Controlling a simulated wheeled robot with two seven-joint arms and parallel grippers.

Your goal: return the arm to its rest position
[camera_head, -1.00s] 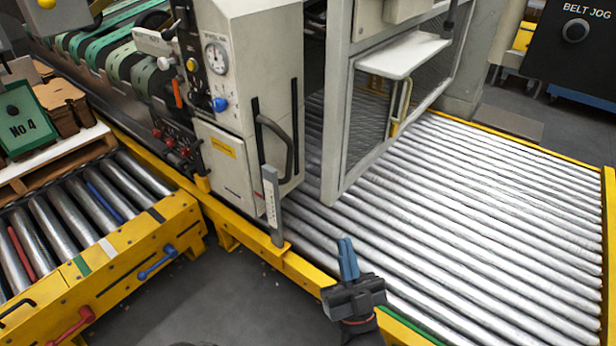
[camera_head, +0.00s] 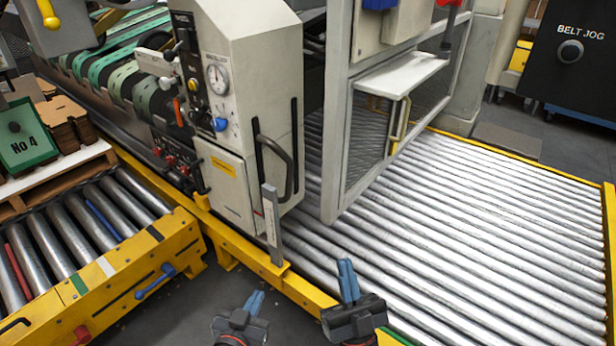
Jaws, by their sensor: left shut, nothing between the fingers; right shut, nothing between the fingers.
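My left gripper (camera_head: 254,302) shows at the bottom centre, with blue fingertips and a dark body. It is shut and empty, over the dark floor in front of the yellow frame edge. My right gripper (camera_head: 346,272) is to its right, also with blue fingertips pointing up. It is shut and empty, in front of the near edge of the large roller bed. Most of both arms lies below the picture and is hidden. Neither gripper appears to hold anything.
A roller bed (camera_head: 470,215) with a yellow rim fills the right. A grey control cabinet (camera_head: 240,90) with gauge and handle stands at centre. A shorter roller conveyor (camera_head: 105,220) is at left. Dark floor (camera_head: 190,310) is open between them.

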